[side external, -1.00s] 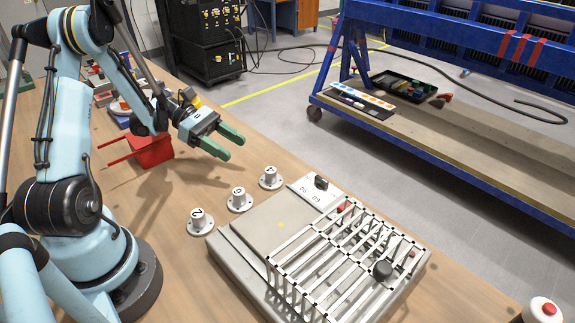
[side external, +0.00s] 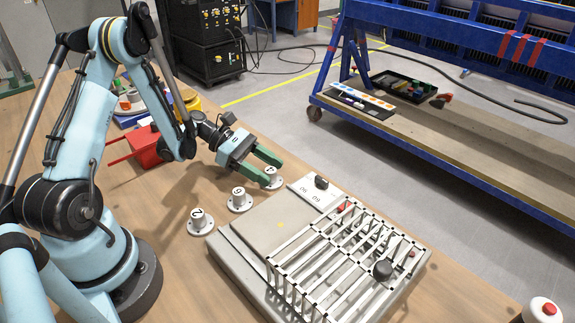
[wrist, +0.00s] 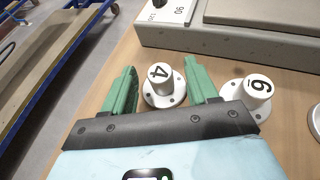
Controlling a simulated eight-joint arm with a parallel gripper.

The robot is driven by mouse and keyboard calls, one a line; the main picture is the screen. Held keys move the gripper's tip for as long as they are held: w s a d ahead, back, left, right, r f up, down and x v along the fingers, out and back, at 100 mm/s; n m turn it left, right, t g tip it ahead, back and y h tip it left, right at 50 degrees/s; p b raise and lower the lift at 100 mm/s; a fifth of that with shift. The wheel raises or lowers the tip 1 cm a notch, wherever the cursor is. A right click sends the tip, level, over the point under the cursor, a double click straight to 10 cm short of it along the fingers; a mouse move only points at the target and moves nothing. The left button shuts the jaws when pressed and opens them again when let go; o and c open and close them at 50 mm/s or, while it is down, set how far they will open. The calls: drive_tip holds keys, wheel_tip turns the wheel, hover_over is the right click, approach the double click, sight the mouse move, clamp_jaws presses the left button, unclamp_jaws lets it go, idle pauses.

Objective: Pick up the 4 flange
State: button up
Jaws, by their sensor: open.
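The 4 flange (wrist: 160,84) is a pale round piece with a "4" on top and a wide base with holes. In the wrist view it shows between the green fingers of my gripper (wrist: 159,66), apart from both. In the side view my open gripper (side external: 273,171) hovers at the 4 flange (side external: 272,182), its fingertips beside the flange's top and hiding part of it. The exact height gap is hard to tell.
A second flange (side external: 239,200) stands close by, just right of my right finger in the wrist view (wrist: 257,88). A third flange (side external: 200,224) stands nearer. The grey jig (side external: 265,240) with a white rack is beside them. A red bin (side external: 150,147) stands behind.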

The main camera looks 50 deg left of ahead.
clamp_jaws()
drive_tip(key=shift+r, duration=0.2)
idle(0.3)
